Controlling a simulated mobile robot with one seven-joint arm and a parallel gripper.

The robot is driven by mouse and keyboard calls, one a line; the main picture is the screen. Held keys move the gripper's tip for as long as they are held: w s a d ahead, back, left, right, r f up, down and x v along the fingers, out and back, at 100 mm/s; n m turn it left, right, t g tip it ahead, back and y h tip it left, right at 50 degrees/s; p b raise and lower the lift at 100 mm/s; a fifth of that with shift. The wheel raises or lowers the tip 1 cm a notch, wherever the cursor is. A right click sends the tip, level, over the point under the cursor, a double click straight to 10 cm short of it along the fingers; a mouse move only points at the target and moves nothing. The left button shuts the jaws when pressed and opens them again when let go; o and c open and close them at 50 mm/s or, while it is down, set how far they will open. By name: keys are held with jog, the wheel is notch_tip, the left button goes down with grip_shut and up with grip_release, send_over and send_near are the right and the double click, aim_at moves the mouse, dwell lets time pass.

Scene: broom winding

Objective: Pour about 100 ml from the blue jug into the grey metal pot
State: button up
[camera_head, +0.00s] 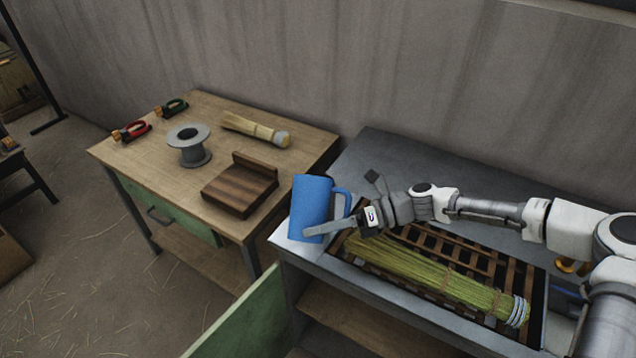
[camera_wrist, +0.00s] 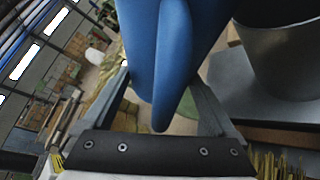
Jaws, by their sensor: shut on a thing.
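The blue jug (camera_head: 311,208) is in the middle of the head view, over the left end of the grey bench, leaning slightly. My gripper (camera_head: 341,205) comes from the right and is shut on the jug at its handle side. In the wrist view the blue jug (camera_wrist: 155,45) fills the space between the two fingers. The grey metal pot (camera_wrist: 282,65) shows at the upper right of the wrist view, standing on the grey surface close to the jug. I cannot make out the pot in the head view; the inside of the jug and of the pot is hidden.
The grey bench (camera_head: 385,150) holds a slatted tray with a straw bundle (camera_head: 440,275) under my arm. The wooden table (camera_head: 225,115) at left carries a spool (camera_head: 188,143), a wooden block (camera_head: 240,187), a small brush (camera_head: 255,130) and red and green tools.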

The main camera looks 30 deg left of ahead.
notch_tip(320, 180, down, 2)
jog(key=shift+w+a+f+n+t, duration=0.15)
jog(key=shift+n+t, duration=0.35)
jog(key=shift+n, duration=0.3)
jog(key=shift+f+n, duration=0.1)
jog(key=shift+n, duration=0.2)
jog(key=shift+f+t, duration=0.15)
jog(key=shift+t, duration=0.15)
dwell(0.4)
jog(key=shift+s+f, duration=0.2)
jog(key=shift+s+r+n+t+p, duration=0.2)
jog(key=shift+n+t+p, duration=0.3)
jog(key=shift+n, duration=0.4)
jog(key=shift+f+n+t+b, duration=0.4)
jog(key=shift+f+n, duration=0.05)
jog(key=shift+n, duration=0.05)
jog(key=shift+f+n+t+b, duration=0.35)
jog(key=shift+n+t+b, duration=0.15)
jog(key=shift+n, duration=0.3)
